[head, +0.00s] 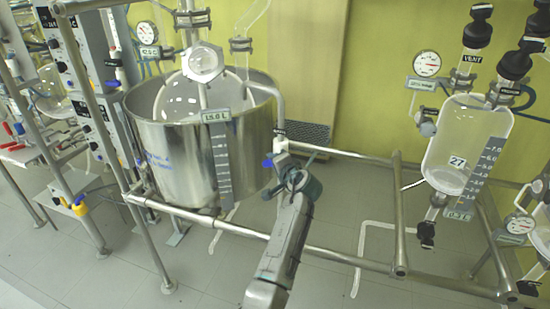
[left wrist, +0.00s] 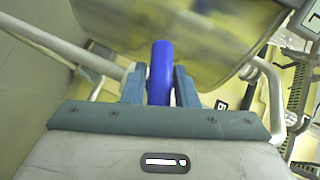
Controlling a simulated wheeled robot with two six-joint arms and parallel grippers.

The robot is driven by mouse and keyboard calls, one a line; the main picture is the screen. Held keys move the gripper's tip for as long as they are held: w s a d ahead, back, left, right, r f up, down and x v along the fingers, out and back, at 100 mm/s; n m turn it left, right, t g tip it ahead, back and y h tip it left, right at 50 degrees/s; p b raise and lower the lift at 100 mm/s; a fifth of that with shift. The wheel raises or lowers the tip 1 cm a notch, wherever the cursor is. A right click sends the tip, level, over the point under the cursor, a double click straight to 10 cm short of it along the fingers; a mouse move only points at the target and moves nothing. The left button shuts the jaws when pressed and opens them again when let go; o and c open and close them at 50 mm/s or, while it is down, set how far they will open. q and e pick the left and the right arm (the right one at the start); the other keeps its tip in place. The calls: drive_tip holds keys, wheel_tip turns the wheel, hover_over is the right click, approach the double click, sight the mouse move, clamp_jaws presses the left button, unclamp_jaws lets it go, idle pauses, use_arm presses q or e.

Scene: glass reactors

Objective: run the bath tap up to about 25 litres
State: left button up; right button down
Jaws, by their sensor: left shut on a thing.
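The bath is a large open steel vessel (head: 170,165) in the head view, with a glass flask inside it. A grey scale (head: 223,165) runs down its front, under a small tag (head: 216,116) that reads about 15 L; its last digit is hard to read. The blue tap handle (head: 267,163) is at the bath's right side, beside a pipe. My left gripper (head: 278,164) is shut on it. In the left wrist view, the blue handle (left wrist: 160,72) stands between the two fingers (left wrist: 158,88). My right gripper is not in view.
Steel frame rails (head: 345,155) run in front of and right of the bath. A smaller glass vessel (head: 462,145) with a gauge (head: 427,64) hangs at the right. A control rack (head: 80,80) stands at the left.

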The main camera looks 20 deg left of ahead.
use_arm(q)
drive_tip(key=n+h+p, duration=0.1)
drive_tip(key=h+p, duration=0.1)
drive_tip(key=n+g+h+p, duration=0.1)
drive_tip(key=h+p, duration=0.1)
drive_tip(key=p, duration=0.1)
drive_tip(key=n+g+h+p, duration=0.1)
drive_tip(key=n+p, duration=0.1)
drive_tip(key=p, duration=0.1)
drive_tip(key=shift+a+r+h, duration=0.1)
drive_tip(key=shift+r+h, duration=0.2)
drive_tip(key=shift+h, duration=0.1)
drive_tip(key=shift+f+n+h+p, duration=0.15)
drive_tip(key=shift+n+h+p, duration=0.45)
drive_tip(key=shift+h+p, duration=0.6)
drive_tip(key=shift+f, duration=0.1)
drive_tip(key=o, duration=0.7)
drive_tip(key=shift+o, duration=0.8)
drive_tip(key=shift+w+f, duration=0.1)
